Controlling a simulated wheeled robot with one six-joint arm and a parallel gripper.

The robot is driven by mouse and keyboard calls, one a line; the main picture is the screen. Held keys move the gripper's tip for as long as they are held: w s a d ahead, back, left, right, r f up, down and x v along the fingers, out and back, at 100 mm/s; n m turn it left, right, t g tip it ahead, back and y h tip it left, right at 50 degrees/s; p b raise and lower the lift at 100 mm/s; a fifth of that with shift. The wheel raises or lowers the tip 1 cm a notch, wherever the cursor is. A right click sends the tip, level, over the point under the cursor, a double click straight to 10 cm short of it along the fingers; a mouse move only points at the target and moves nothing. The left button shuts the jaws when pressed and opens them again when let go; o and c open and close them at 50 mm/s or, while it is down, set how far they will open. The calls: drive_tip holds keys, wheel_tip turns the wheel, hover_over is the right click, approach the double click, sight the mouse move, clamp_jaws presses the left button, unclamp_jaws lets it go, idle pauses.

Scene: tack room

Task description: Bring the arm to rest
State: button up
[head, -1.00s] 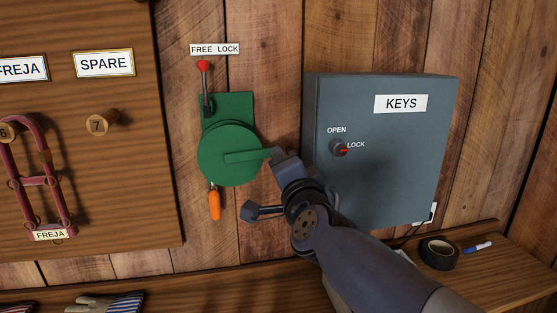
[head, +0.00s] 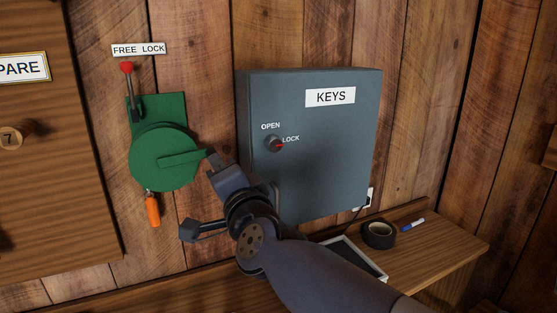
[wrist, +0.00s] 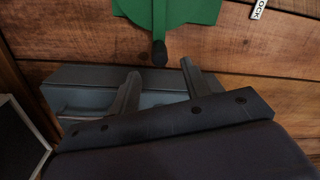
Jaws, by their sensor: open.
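My gripper (head: 216,167) is at the right of a round green device (head: 160,165) on the plank wall, close to the end of its green lever. In the wrist view the two fingers of my gripper (wrist: 160,75) stand apart with nothing between them. The lever's dark knob (wrist: 160,52) shows just past the fingertips; I cannot tell how near it is in depth. My arm reaches in from the lower right.
A grey KEYS cabinet (head: 325,150) hangs close to the right of my gripper. Under it a shelf (head: 430,255) bears a framed tray (head: 372,267), black tape (head: 379,235) and a marker (head: 413,224).

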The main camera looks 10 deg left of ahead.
sight(212, 151)
drive_tip(key=x, duration=0.9)
drive_tip(key=shift+w+a, duration=0.15)
drive_tip(key=shift+w, duration=0.25)
drive_tip(key=shift+r, duration=0.1)
